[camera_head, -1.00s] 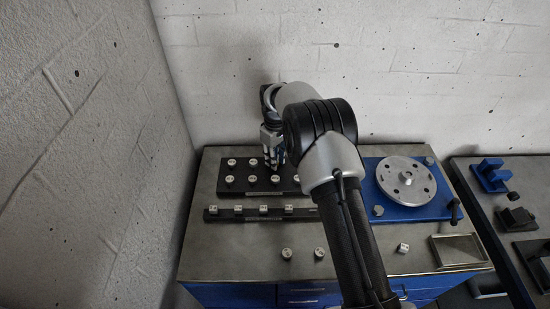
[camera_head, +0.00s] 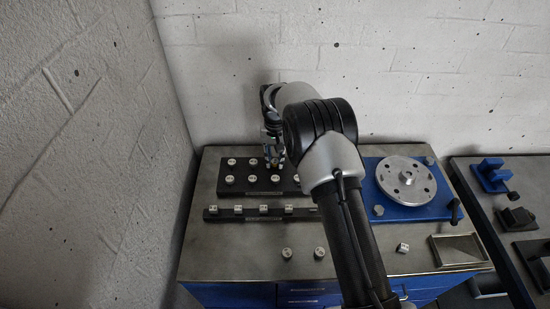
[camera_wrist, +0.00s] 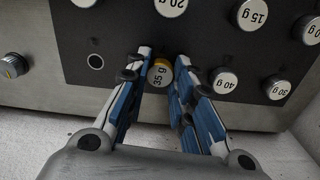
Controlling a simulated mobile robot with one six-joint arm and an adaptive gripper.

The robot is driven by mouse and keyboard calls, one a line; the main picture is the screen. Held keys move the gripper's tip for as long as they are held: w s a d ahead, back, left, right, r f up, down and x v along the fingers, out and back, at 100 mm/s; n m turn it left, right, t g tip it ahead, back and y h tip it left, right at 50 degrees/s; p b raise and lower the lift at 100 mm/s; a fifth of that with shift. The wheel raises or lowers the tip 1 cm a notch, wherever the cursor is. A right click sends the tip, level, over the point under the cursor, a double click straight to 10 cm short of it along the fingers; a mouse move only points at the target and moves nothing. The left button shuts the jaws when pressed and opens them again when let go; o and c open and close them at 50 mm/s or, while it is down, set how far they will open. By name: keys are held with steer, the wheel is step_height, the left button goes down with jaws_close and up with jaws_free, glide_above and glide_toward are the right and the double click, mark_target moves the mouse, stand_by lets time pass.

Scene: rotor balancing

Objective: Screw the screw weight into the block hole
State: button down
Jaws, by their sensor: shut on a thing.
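My gripper (camera_wrist: 160,84) is shut on the silver 35 g screw weight (camera_wrist: 160,77), which has a gold-coloured band on its side. The weight is at a place in the dark block (camera_wrist: 122,30), in the row with the 40 g and 30 g weights. How deep it sits in its hole cannot be told. An empty round hole (camera_wrist: 96,61) shows to its left in the wrist view. In the head view my gripper (camera_head: 274,158) is over the back of the block (camera_head: 240,191), and the arm hides the block's right end.
A dark strip (camera_head: 250,217) with several weights lies in front of the block. Loose weights (camera_head: 287,253) stand on the table. A blue base with a silver rotor disc (camera_head: 406,180) is at right, near a shallow tray (camera_head: 458,250). A small silver piece (camera_wrist: 13,66) lies beside the block.

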steer(key=m, duration=0.4)
steer(key=shift+s+f+m, duration=0.15)
steer(key=shift+f+m, duration=0.1)
steer(key=shift+m, duration=0.05)
steer(key=m, duration=1)
steer(key=shift+m, duration=0.3)
steer(key=c, duration=1.8)
jaws_free()
steer(key=shift+m, duration=0.3)
steer(key=o, duration=0.5)
steer(key=shift+r, duration=0.1)
steer(key=shift+c, duration=0.8)
steer(key=shift+r, duration=0.1)
